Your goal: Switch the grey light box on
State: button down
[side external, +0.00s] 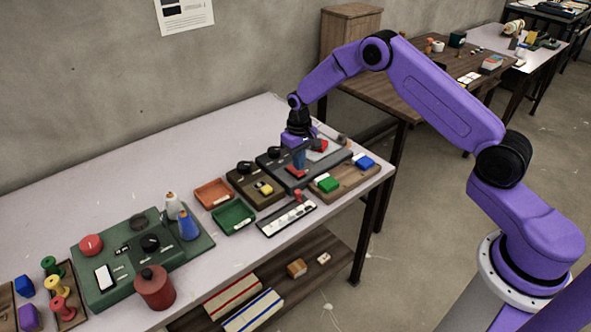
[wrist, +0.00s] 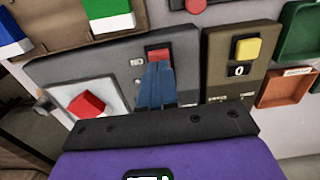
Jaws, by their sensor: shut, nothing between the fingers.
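The grey light box (side external: 275,164) lies near the right end of the white table, and it also shows in the wrist view (wrist: 98,62). It has a red switch (wrist: 158,53) near one edge; the switch also shows in the side view (side external: 296,172). A pale panel with a red block (wrist: 88,103) is at its other end. My gripper (side external: 299,167) points down with its blue fingers closed together and empty. In the wrist view the fingertips (wrist: 157,66) are right at the red switch and cover part of it. I cannot tell whether they touch it.
A brown box with a yellow button (wrist: 247,49) is close beside the grey box. A wooden board with green (side external: 327,184) and blue blocks lies in front. Orange (side external: 214,193) and green trays (side external: 233,217) and a white strip (side external: 287,219) are nearby.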

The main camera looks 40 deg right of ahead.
jog(key=shift+f, duration=0.95)
dwell(0.6)
jog(key=shift+r, duration=3.5)
